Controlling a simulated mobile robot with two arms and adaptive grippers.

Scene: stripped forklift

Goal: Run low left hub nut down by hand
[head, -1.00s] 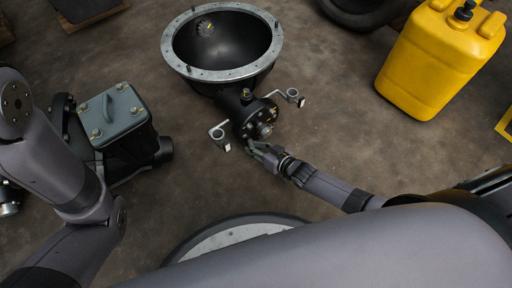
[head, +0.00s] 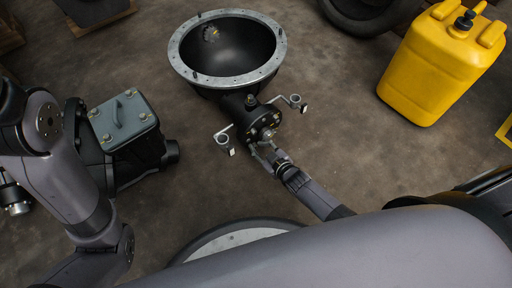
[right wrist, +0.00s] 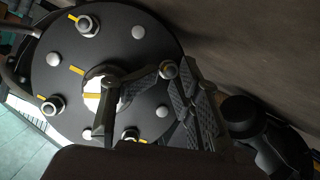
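The hub (head: 262,131) is a dark round flange on the near end of a black housing, with a bright centre. In the right wrist view its face (right wrist: 125,38) carries several studs and nuts, some beside yellow marks. My right gripper (head: 262,149) is at the hub's near lower side. Which nut is the low left one cannot be told from this rotated view.
A wide black bowl with a grey rim (head: 178,58) is behind the hub. Brackets with ring ends (head: 222,139) stick out on both sides. A grey-lidded unit (head: 124,118) stands left, a yellow canister (head: 440,65) right. Floor between hub and canister is clear.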

